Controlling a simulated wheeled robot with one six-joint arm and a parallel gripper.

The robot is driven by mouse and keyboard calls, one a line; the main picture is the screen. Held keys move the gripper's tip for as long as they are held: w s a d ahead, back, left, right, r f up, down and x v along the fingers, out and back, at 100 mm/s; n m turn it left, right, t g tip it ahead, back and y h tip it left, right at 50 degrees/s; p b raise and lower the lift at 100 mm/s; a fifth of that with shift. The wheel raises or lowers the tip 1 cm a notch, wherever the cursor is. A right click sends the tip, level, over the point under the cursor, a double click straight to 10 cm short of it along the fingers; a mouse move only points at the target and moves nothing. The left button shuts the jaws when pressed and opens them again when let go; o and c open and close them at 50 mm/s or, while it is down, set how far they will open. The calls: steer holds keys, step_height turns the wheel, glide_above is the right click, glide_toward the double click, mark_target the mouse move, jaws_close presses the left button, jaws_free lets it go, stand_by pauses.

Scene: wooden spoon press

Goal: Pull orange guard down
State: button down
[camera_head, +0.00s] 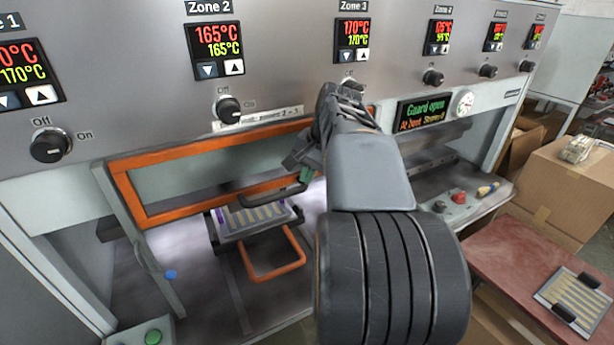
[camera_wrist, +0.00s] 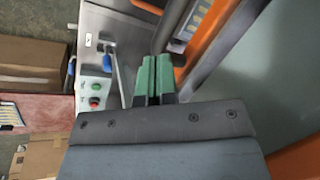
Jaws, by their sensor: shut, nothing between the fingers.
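The orange guard (camera_head: 200,147), a rectangular frame around a see-through panel, stands across the press opening in the head view. Its orange edge also shows in the wrist view (camera_wrist: 212,35). A dark handle bar (camera_head: 272,199) runs along the guard's lower edge. My gripper (camera_head: 306,175) has green fingertips and is at the right end of this bar; my arm hides the guard's right part. In the wrist view the green fingertips (camera_wrist: 154,76) are together with nothing between them, beside a dark bar (camera_wrist: 172,25). Whether they touch it, I cannot tell.
A tray with pale strips (camera_head: 255,217) and an orange loop handle (camera_head: 277,272) lies below the guard. The display (camera_head: 424,110) reads "Guard open". A red button (camera_head: 459,197) and a green button (camera_head: 153,337) flank the press. Boxes (camera_head: 560,185) stand at right.

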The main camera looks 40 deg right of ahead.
steer(key=shift+w+a+f, duration=0.1)
steer(key=shift+w+f, duration=0.05)
steer(key=shift+f, duration=0.5)
steer(key=shift+f, duration=0.15)
step_height(320, 180, down, 28)
steer(key=b, duration=1.8)
steer(key=shift+b, duration=0.4)
steer(key=p+v, duration=0.4)
steer(key=v, duration=1.1)
